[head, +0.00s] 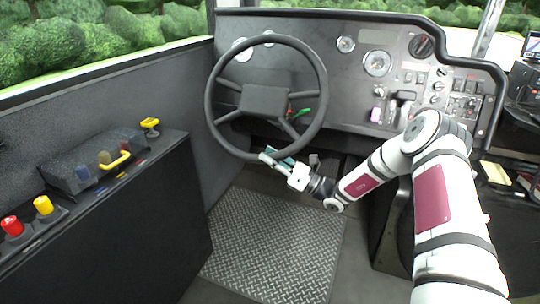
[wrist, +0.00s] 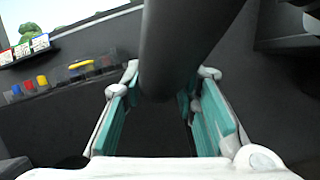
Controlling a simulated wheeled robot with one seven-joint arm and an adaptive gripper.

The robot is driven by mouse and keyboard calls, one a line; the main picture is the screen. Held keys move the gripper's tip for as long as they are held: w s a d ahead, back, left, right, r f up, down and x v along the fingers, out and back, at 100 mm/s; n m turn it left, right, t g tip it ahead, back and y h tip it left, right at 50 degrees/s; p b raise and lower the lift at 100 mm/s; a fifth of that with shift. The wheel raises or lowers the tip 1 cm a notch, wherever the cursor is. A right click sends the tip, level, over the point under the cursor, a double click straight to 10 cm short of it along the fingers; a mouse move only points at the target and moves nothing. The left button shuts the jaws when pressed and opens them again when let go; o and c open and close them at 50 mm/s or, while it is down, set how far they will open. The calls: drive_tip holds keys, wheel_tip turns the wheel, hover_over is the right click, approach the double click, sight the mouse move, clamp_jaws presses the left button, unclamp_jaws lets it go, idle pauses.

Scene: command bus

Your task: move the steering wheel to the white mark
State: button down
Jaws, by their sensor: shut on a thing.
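The black steering wheel (head: 321,75) stands in front of the dashboard, with a dark hub (head: 264,99) and spokes. My gripper (head: 272,160) is at the bottom of the rim, reaching in from the lower right. In the wrist view the thick dark rim (wrist: 180,45) runs between the two teal-padded fingers of my gripper (wrist: 165,92), which are shut on it. I cannot make out a white mark on the wheel or around it in either view.
The dashboard (head: 400,35) with gauges and switches lies behind the wheel. A green lever (head: 301,113) sits behind the rim. A side console (head: 95,215) with red and yellow buttons and a yellow handle (head: 111,161) stands at left. The tread-plate floor (head: 275,240) below is clear.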

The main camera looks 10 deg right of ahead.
drive_tip(key=f, duration=0.3)
drive_tip(key=shift+w+d+f+h, duration=0.1)
drive_tip(key=shift+w+d+h, duration=0.25)
drive_tip(key=shift+h, duration=0.05)
drive_tip(key=c, duration=1.3)
unclamp_jaws()
drive_tip(key=v, duration=1.2)
drive_tip(key=shift+a+f, duration=0.1)
